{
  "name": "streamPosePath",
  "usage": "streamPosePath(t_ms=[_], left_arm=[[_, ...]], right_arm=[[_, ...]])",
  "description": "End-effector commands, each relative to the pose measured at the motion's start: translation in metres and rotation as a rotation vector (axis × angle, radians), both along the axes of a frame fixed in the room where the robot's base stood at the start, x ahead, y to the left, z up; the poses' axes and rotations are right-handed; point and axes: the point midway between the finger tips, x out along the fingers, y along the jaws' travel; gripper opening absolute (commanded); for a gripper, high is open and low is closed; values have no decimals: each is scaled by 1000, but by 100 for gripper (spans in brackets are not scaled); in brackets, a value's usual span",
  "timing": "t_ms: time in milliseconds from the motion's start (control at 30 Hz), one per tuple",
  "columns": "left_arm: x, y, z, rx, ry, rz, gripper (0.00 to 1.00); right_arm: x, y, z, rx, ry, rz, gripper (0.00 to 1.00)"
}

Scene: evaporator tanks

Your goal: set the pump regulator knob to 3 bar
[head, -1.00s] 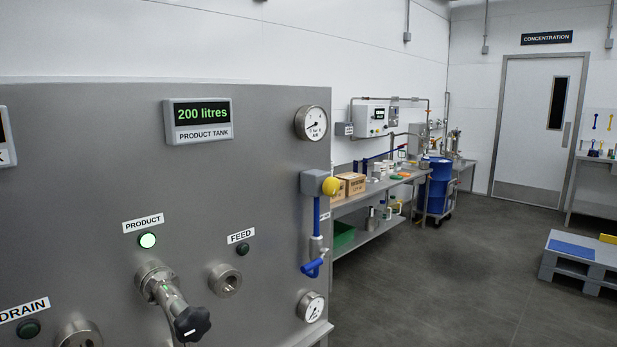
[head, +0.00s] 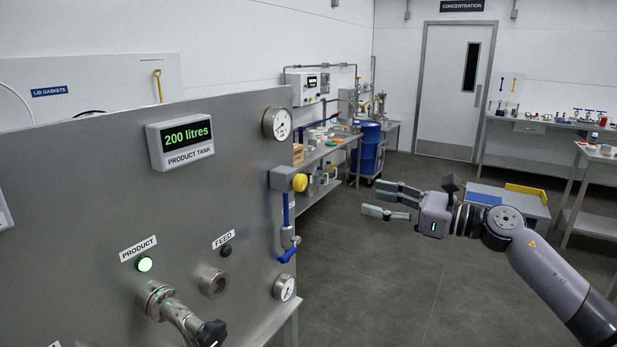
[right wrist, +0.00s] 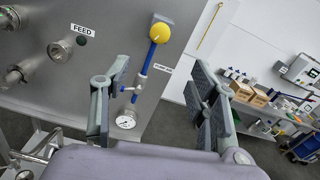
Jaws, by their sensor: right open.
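The yellow regulator knob (head: 299,182) sits on a grey block at the right edge of the steel panel, above a blue air line with a blue-handled valve (head: 289,248). In the right wrist view the knob (right wrist: 160,33) shows between and beyond the fingers, with a small white mark on its face. A round gauge (head: 277,123) is above it; its reading is too small to tell. My right gripper (head: 370,198) is open and empty, to the right of the knob and apart from it, its fingers pointing left toward the panel. My left gripper is not in view.
A second gauge (head: 284,287) is low on the panel. The product valve's black handle (head: 211,333) sticks out at lower left.

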Motion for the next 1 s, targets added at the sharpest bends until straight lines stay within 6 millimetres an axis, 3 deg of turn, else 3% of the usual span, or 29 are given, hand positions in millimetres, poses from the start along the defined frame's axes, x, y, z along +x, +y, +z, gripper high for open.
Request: streamPosePath(t_ms=[267, 700, 1000], left_arm=[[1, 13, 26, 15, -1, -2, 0], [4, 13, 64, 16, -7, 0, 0], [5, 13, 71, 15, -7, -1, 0]], right_arm=[[27, 39, 7, 3, -1, 4, 54], [82, 115, 5, 5, 2, 2, 54], [99, 136, 2, 3, 0, -1, 54]])
